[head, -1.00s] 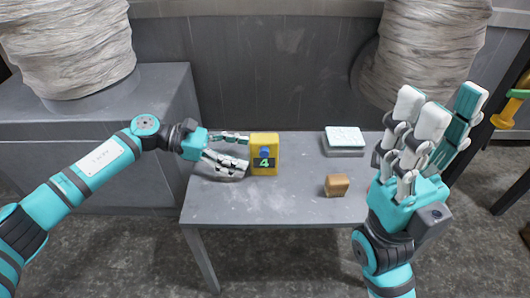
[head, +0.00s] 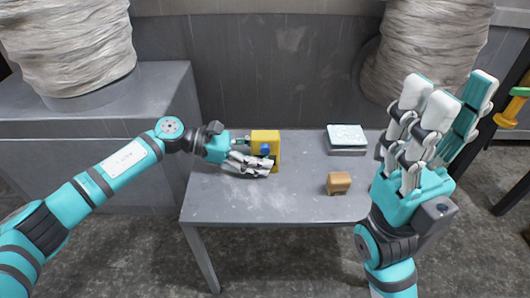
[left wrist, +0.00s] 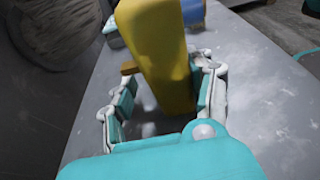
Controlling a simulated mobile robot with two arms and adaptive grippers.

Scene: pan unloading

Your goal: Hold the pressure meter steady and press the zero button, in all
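The pressure meter (head: 265,136) is a yellow box standing upright on the grey table, with a blue button (head: 265,149) on its front. Fingers of my left gripper (head: 258,158) cover its lower front and hide the number display. In the left wrist view, the yellow meter (left wrist: 160,55) stands between my left fingers. The right-hand finger is close against it or touching, and a gap shows on the left-hand side, so the gripper is open around it. My right gripper (head: 440,100) is raised at the right, fingers spread upward, open and empty.
The grey table (head: 270,205) also carries a small brown block (head: 339,182) and a grey box with a pale top (head: 346,138) at the back right. The table's front is clear. A wall stands behind. Large wrapped rolls (head: 70,45) stand at the back left and right.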

